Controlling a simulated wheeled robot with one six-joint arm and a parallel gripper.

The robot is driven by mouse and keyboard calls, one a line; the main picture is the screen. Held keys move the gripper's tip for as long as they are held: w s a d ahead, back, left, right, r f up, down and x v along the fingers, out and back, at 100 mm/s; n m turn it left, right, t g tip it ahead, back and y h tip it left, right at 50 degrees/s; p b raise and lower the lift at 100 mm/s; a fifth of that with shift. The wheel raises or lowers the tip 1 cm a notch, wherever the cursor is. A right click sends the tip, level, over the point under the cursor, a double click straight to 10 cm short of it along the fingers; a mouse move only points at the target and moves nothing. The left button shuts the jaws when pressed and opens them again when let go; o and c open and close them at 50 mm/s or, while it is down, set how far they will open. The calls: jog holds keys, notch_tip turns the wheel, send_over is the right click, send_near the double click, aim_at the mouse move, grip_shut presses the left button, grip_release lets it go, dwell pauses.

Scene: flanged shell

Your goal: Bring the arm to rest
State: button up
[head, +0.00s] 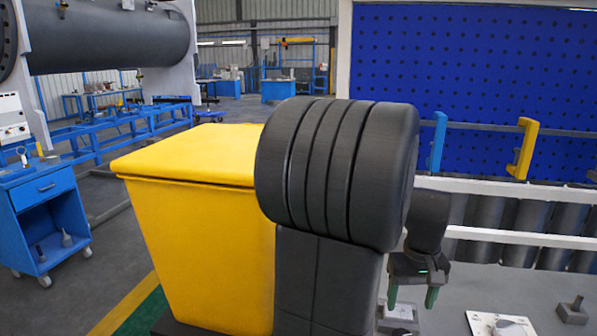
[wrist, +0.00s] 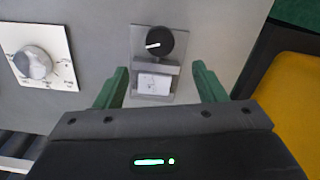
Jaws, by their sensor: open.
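My gripper (head: 411,296) hangs at the end of my arm in the head view, with its two green fingers pointing down over a grey work surface (head: 455,285). The fingers are apart, with nothing held between them. In the wrist view my gripper (wrist: 160,72) also shows spread fingers. Between and beyond them is a metal plate with a black knob (wrist: 154,44) and a small white label (wrist: 153,83). I cannot tell the exact height of the fingertips above the plate. My dark upper arm covers the middle of the head view.
A white plate with a dial (head: 503,328) and a small grey block (head: 573,311) are on the surface to the right. A large yellow bin (head: 195,235) stands left of my arm. A rail with blue and yellow handles (head: 525,150) runs behind. A blue cart (head: 45,215) is far left.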

jog(key=shift+r, duration=1.65)
